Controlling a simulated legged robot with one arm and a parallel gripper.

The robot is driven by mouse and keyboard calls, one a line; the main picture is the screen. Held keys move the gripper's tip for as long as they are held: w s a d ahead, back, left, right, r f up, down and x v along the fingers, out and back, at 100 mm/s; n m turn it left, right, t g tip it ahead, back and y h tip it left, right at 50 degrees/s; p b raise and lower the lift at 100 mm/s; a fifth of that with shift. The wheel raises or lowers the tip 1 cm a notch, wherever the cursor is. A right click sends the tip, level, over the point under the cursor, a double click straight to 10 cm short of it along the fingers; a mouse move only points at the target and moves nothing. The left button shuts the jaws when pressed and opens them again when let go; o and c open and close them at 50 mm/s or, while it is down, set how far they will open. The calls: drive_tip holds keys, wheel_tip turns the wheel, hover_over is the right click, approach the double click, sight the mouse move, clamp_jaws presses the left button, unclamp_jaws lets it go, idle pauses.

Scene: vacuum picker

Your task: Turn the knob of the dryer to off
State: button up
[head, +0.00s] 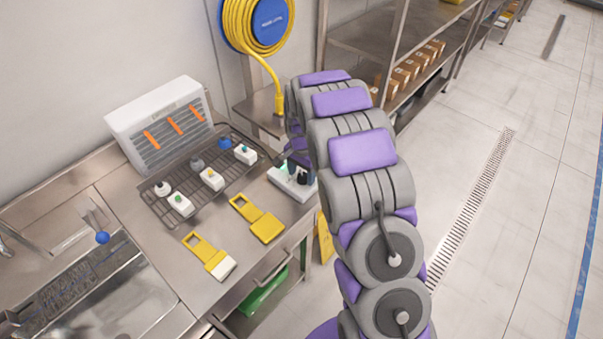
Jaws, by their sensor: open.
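The dryer appears to be the white box (152,116) with a slatted front and orange strips, at the back of the steel counter. I cannot make out a knob on it. A small white box (281,181) with dark and pale green parts on top sits at the counter's right edge. My gripper (299,176) is open, small in view and partly hidden by my arm. It points down at this white box, to the right of the dryer. Whether it touches anything there, and whether a knob is there, I cannot tell.
A dark wire rack (185,200) holds several small white pieces with coloured tops. Two yellow tools (265,226) (213,259) lie in front. A sink (75,285) is at left, a yellow hose reel (250,25) on the wall. Shelves (375,40) stand behind; the floor at right is clear.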

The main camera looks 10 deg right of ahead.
drive_tip(key=shift+d, duration=0.4)
drive_tip(key=shift+c, duration=0.9)
drive_tip(key=shift+a, duration=0.1)
drive_tip(key=c, duration=0.9)
